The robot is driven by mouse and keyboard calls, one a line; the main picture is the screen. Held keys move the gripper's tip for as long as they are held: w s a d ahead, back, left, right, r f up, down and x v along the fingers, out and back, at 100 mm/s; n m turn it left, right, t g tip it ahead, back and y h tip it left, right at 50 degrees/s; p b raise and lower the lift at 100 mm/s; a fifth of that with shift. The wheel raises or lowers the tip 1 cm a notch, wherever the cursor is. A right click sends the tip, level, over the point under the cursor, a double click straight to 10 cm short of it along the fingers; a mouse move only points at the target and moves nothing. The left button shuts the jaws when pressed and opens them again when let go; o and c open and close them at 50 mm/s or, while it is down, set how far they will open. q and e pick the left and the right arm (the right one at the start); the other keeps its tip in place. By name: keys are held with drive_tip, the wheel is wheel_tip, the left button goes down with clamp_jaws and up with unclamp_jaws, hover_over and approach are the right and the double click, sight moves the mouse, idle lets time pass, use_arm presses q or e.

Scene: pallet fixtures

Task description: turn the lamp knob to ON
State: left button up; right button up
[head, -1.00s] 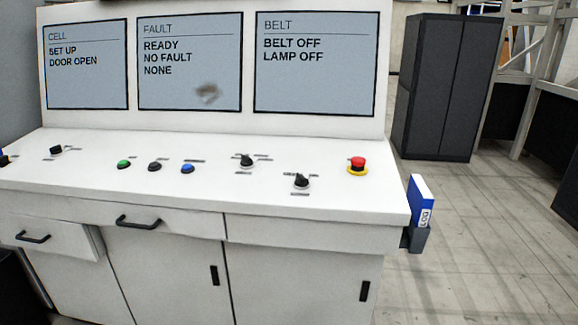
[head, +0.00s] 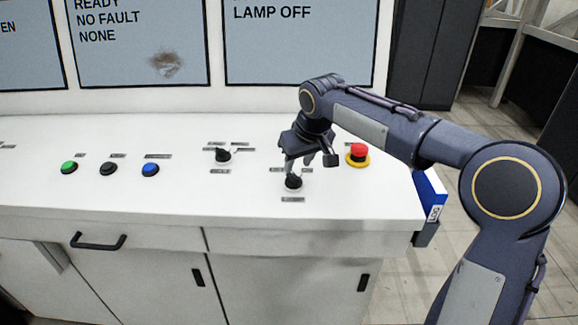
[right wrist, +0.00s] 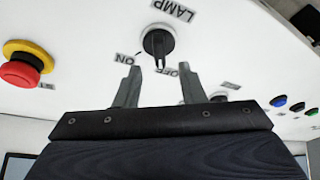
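The black lamp knob (head: 293,182) sits on the white sloping panel near its front right. In the right wrist view the knob (right wrist: 158,43) has the LAMP label above it, ON at its lower left and OFF at its lower right. The screen (head: 299,40) reads LAMP OFF. My right gripper (head: 309,166) is open and empty, pointing down just above the knob. In the right wrist view its fingertips (right wrist: 159,67) are spread, with the knob ahead between their lines and apparently not touched. My left gripper is not in view.
A red emergency stop on a yellow base (head: 357,153) stands close right of my gripper. Another black knob (head: 223,155) is to the left, then blue (head: 150,169), black (head: 118,168) and green (head: 69,167) buttons. A blue log book (head: 431,197) hangs at the console's right end.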

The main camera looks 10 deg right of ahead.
sight(294, 175)
drive_tip(key=shift+x, duration=2.55)
drive_tip(key=shift+c, duration=0.2)
clamp_jaws()
